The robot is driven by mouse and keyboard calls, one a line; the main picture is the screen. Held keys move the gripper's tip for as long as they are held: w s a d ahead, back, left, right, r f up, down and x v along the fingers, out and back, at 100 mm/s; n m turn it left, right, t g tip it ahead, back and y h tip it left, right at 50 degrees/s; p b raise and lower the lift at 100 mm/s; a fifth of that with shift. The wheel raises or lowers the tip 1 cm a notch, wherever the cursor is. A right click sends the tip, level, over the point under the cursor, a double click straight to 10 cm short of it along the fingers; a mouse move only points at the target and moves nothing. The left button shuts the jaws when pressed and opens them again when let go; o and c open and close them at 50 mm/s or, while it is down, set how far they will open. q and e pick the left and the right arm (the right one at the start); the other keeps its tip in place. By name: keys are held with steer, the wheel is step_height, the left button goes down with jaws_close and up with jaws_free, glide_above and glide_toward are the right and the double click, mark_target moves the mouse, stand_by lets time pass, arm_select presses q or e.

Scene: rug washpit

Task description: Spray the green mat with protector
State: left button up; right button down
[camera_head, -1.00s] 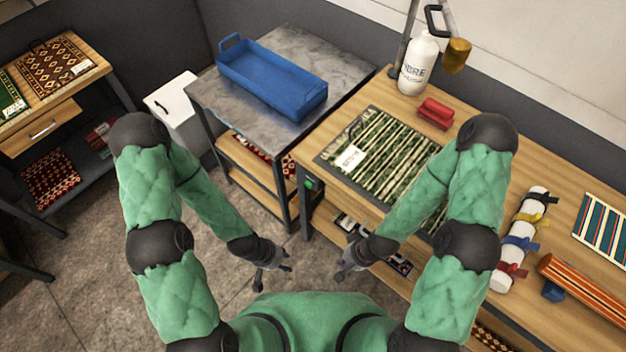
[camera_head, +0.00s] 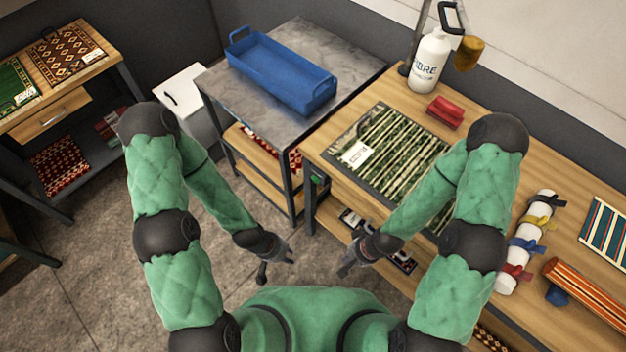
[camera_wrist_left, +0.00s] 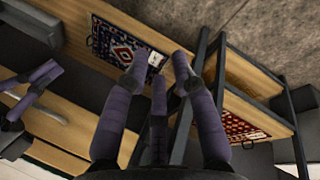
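A green and cream striped mat (camera_head: 385,135) with a white tag lies flat on a dark sheet on the wooden workbench. A white bottle (camera_head: 428,65) with a black handle and a label partly readable as "BRE" stands upright at the bench's back edge. Another green mat (camera_head: 14,88) lies on the left wooden stand. My left gripper (camera_head: 276,267) is open and empty, low in front of my body; its spread fingers show in the left wrist view (camera_wrist_left: 160,75). My right gripper (camera_head: 352,262) hangs before the bench front, apart from mat and bottle; it appears open and empty.
A blue tray (camera_head: 282,72) sits on the metal-topped table. A red object (camera_head: 445,112) lies near the bottle. A tied white roll (camera_head: 528,240) and an orange striped roll (camera_head: 590,298) lie on the bench's right. Bare floor (camera_head: 110,280) lies to the left.

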arm_select(q)
jaws_close()
stand_by(0.4)
stand_by(0.6)
